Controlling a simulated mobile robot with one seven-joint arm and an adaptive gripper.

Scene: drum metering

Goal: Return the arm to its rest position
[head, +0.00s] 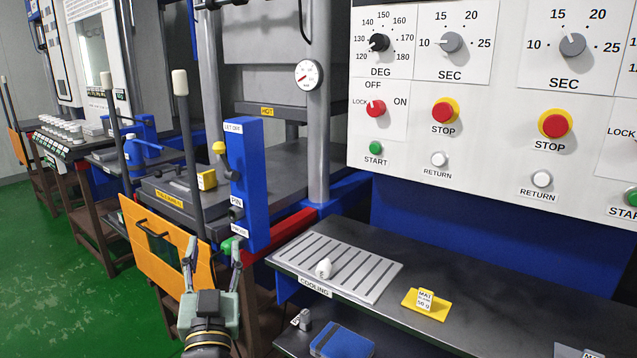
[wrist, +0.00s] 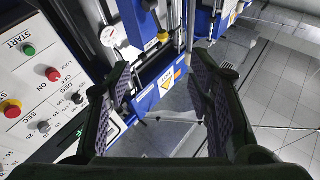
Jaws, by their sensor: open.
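My gripper (head: 212,258) shows at the lower middle of the head view, pointing up with its two fingers apart and nothing between them. In the wrist view my gripper (wrist: 165,95) is also open and empty, with dark padded fingers on either side. In the head view it appears in front of an orange panel (head: 150,238) and below a blue upright box (head: 243,180). I cannot tell the exact gap to either. The rest position itself is not marked in these views.
A white control panel (head: 480,130) with knobs and stop buttons fills the right. Below it, a dark bench holds a slotted cooling plate (head: 340,268) with a small white piece (head: 323,268), and a yellow tag (head: 427,304). Green floor (head: 60,290) is open at left.

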